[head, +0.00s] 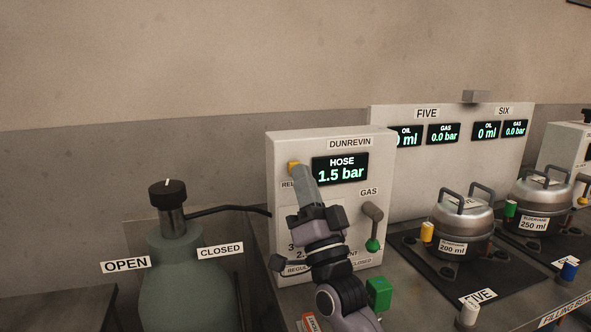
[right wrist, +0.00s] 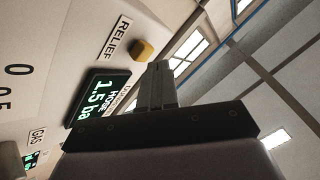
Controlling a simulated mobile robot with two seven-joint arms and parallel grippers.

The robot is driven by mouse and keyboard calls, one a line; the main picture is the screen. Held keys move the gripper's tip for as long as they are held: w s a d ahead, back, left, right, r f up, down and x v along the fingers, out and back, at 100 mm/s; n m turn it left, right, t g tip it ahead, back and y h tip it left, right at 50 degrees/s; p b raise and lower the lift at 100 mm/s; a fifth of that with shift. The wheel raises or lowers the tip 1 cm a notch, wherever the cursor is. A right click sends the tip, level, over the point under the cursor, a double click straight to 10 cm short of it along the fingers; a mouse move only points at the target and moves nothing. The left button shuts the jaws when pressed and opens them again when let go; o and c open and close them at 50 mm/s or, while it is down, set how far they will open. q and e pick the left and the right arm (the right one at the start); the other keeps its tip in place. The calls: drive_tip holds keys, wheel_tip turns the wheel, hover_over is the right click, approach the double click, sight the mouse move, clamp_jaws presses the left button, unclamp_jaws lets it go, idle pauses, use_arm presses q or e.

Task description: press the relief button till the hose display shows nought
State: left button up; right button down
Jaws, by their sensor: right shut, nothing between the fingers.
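The yellow relief button (head: 292,166) is on the upper left of the white Dunrevin panel (head: 283,146), above a partly hidden label. It also shows in the right wrist view (right wrist: 143,50), beside the word RELIEF. The hose display (head: 341,169) reads 1.5 bar. My right gripper (head: 301,171) is shut and empty, its fingertips close in front of the button and overlapping its edge in the head view. In the right wrist view the fingertips (right wrist: 158,68) show a little apart from the button; whether they touch, I cannot tell. My left gripper is not in view.
A gas lever (head: 372,226) with a green knob is at the panel's right. A green cylinder (head: 180,275) with a black-capped valve and hose stands at left. Two metal pots (head: 462,228) stand on dark mats at right. A green block (head: 379,293) is beside my right arm.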

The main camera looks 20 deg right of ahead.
drive_tip(key=shift+w, duration=0.7)
idle(0.6)
drive_tip(key=shift+s, duration=0.15)
idle(1.5)
drive_tip(key=shift+s, duration=0.8)
drive_tip(key=shift+s+p, duration=0.1)
drive_tip(key=shift+p, duration=0.25)
drive_tip(key=s+p, duration=0.2)
drive_tip(key=s, duration=0.2)
drive_tip(key=shift+s+d, duration=0.1)
drive_tip(key=shift+s, duration=0.3)
drive_tip(key=shift+f, duration=0.1)
